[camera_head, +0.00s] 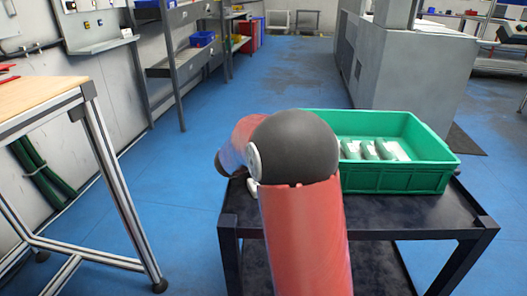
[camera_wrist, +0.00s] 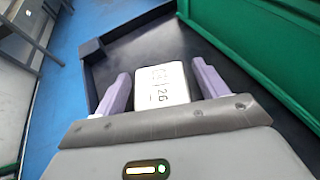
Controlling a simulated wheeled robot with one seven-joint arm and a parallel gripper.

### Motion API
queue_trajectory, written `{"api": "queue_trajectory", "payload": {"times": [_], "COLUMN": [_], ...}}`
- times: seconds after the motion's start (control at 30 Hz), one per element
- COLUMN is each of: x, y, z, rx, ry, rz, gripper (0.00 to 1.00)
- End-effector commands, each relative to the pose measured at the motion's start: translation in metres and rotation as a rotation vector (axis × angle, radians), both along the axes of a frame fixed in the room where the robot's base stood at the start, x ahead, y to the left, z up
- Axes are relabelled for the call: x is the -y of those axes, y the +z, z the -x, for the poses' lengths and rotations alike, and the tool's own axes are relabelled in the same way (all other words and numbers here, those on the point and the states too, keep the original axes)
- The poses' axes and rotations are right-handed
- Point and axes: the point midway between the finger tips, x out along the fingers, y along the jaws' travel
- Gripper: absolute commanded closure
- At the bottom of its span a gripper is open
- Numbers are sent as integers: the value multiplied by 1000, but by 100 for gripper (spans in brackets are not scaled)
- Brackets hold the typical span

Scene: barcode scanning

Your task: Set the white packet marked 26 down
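The white packet marked 26 (camera_wrist: 162,84) lies on the black cart top in the wrist view, its printed face toward the camera. My gripper (camera_wrist: 161,69) has its two purple fingers spread, one on each side of the packet. A dark gap shows between each finger and the packet, so the gripper is open and not holding it. How far the fingers are above the cart top I cannot tell. In the head view my arm hides the packet and most of my gripper.
A black cart (camera_head: 410,214) carries a green crate (camera_head: 400,180) with several white packets (camera_head: 372,149) inside. The crate's wall also stands close on the right in the wrist view (camera_wrist: 262,35). A wooden-topped workbench (camera_head: 35,95) stands at the left, with blue floor between.

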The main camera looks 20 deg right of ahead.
Motion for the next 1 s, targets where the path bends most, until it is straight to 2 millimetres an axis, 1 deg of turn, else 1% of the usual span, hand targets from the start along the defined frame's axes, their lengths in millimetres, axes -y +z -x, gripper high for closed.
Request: {"api": "queue_trajectory", "payload": {"times": [0.17,0.27,0.37,0.7,0.83,1.0], "x": [0,0,-11,-62,-76,-84], "y": [1,6,9,37,44,48], "z": [0,0,9,52,64,71], "rx": [0,-1,1,3,2,1], "ry": [0,0,2,3,2,0], "rz": [0,-1,0,0,-1,1], "gripper": [28,28,28,28,28,28]}}
